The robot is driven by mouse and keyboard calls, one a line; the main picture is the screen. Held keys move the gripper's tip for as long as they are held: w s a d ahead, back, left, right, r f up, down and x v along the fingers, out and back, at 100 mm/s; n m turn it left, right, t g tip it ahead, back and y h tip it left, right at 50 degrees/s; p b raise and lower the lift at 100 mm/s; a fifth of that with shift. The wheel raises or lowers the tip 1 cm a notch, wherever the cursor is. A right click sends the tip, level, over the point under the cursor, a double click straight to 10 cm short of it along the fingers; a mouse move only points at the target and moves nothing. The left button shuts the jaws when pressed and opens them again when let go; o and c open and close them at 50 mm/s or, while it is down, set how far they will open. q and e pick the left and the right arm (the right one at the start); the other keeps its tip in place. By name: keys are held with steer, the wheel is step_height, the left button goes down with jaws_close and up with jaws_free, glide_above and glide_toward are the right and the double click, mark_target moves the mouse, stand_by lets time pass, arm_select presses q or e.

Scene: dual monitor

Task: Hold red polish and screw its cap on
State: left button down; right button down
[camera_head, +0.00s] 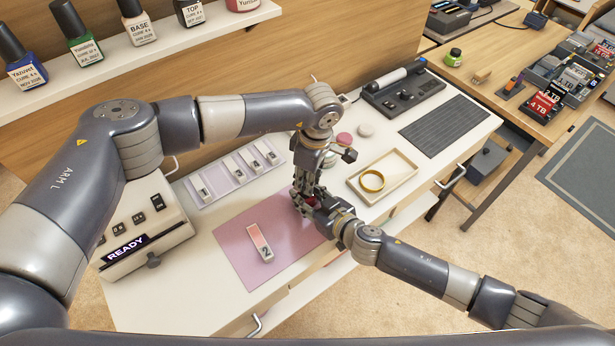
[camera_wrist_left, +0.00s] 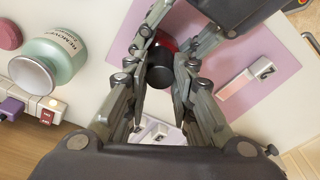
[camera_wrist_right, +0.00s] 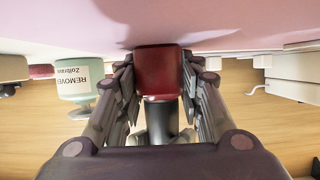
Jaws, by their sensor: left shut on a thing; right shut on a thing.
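The red polish bottle (camera_wrist_right: 158,72) fills the middle of the right wrist view, between the fingers of my right gripper (camera_wrist_right: 157,80), which is shut on its sides. The black cap (camera_wrist_left: 160,77) is over the bottle's neck in the left wrist view, with red glass (camera_wrist_left: 164,44) behind it. My left gripper (camera_wrist_left: 160,70) is shut on the cap. In the head view my left gripper (camera_head: 304,188) comes down from above and my right gripper (camera_head: 328,208) meets it from the right. The bottle is mostly hidden there. I cannot tell how far the cap is seated.
Both grippers are at the right edge of a pink mat (camera_head: 240,225) with a numbered swatch card (camera_head: 260,243). A tray (camera_head: 395,188) with a gold ring, a green remover jar (camera_wrist_left: 55,58) and a lamp box (camera_head: 145,225) stand nearby. A shelf of polishes (camera_head: 170,45) is above.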

arm_select(q)
steer(key=c, duration=1.3)
jaws_free()
step_height(320, 180, up, 12)
steer(key=d, duration=0.1)
steer(key=shift+s, duration=0.25)
steer(key=shift+d, duration=0.1)
arm_select(e)
steer(key=c, duration=1)
jaws_free()
steer(key=v, duration=1.2)
steer(key=shift+f, duration=0.15)
